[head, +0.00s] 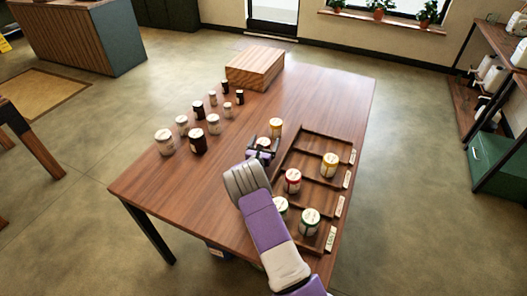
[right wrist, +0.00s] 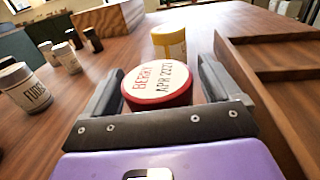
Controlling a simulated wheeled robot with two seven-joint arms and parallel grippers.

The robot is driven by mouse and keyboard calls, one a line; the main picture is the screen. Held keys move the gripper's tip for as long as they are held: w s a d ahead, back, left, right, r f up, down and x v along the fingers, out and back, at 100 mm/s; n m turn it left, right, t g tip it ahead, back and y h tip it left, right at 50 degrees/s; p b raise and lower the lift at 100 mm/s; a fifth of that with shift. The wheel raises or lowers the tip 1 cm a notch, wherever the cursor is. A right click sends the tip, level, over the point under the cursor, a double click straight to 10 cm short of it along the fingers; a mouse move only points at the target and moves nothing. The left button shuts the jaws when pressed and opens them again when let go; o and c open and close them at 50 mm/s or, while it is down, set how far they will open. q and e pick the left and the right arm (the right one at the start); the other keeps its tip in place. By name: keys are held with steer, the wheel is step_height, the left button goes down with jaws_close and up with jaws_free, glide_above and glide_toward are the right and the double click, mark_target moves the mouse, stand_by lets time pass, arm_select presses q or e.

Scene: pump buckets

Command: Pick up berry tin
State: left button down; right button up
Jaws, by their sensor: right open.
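The berry tin (right wrist: 158,86) has a red rim and a white lid reading "BERRY APR 2227". It stands on the table between the fingers of my right gripper (right wrist: 158,78), which is open with one finger on each side of it. In the head view the tin (head: 263,142) is partly hidden by my right gripper (head: 261,150), left of the wooden tray. Whether the fingers touch the tin I cannot tell. My left gripper is not in view.
A yellow tin (right wrist: 169,42) stands just beyond the berry tin. The wooden tray (head: 313,146) on the right holds red, yellow and green tins. Several brown and white jars (head: 198,143) stand to the left. A wooden box (head: 255,68) sits at the back.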

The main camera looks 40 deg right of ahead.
steer(key=shift+w+d, duration=0.1)
steer(key=c, duration=1.2)
